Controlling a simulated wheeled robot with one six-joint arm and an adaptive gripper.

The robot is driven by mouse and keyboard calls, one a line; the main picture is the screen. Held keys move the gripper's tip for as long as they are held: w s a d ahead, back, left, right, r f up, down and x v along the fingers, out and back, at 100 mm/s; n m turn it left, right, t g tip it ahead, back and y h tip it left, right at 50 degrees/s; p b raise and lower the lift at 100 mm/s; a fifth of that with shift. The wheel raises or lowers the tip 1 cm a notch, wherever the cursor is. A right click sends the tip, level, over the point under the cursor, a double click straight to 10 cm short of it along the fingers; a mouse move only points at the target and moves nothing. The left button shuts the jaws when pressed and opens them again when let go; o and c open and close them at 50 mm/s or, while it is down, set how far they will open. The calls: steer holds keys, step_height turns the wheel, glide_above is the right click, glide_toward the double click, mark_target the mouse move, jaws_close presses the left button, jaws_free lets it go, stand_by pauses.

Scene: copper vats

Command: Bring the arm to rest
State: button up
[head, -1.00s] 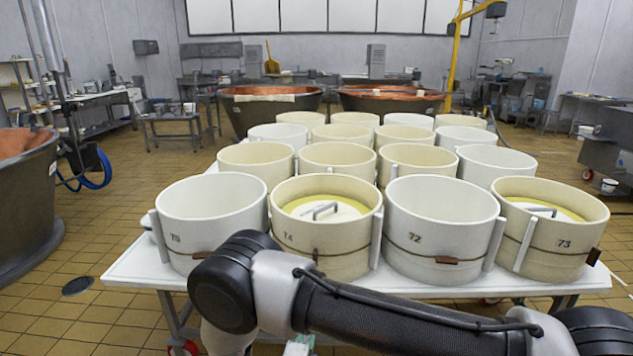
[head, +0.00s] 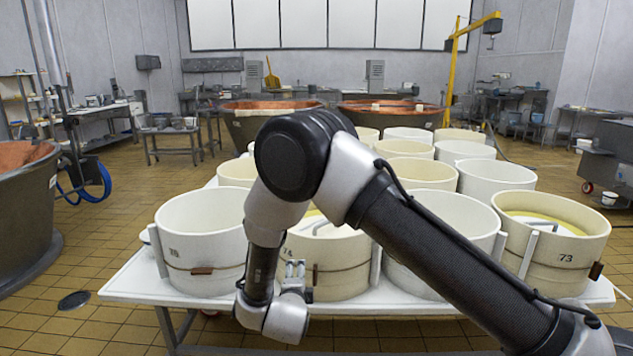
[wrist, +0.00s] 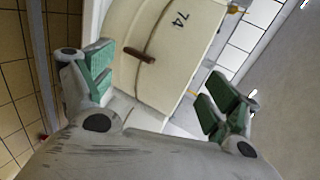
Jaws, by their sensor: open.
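My gripper (wrist: 160,84) is open in the wrist view, with its green-padded fingers spread wide and nothing held between them. Beyond the fingers stands the cream mould marked 74 (wrist: 150,62), with its brown toggle showing. In the head view my arm is bent, with its elbow high in front of the moulds and its wrist hanging low before mould 74 (head: 330,275).
A white table (head: 130,277) carries several round moulds in rows. A white mould (head: 200,235) stands left of mould 74, and mould 73 (head: 566,258) stands at the right. Copper vats (head: 250,108) stand behind, and a dark vat (head: 25,205) at the left. Tiled floor lies open at left.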

steer(key=w+d+r+n+g+y, duration=0.1)
steer(key=w+d+r+n+y, duration=0.15)
steer(key=r, duration=0.45)
steer(key=w+d+r+n+g+y, duration=0.1)
steer(key=w+d+r+n+g, duration=0.15)
steer(key=r, duration=0.45)
steer(key=s+d+r+n+g, duration=0.1)
steer(key=s+d+r+n, duration=0.3)
steer(key=d+r, duration=0.65)
steer(key=s+d+r+n+g+h, duration=0.1)
steer(key=s+d+r+n, duration=0.1)
steer(key=s+d, duration=0.6)
steer(key=s+d+r+n+g+h, duration=0.1)
steer(key=s+d+r+n+g, duration=0.1)
steer(key=s+d, duration=0.7)
steer(key=s+d+r+n+g+h, duration=0.1)
steer(key=s+d+r+n, duration=0.3)
steer(key=s+d, duration=0.5)
steer(key=s, duration=0.5)
steer(key=shift+s+d+n+g, duration=0.15)
steer(key=shift+s+n+g, duration=0.2)
steer(key=shift+n, duration=0.05)
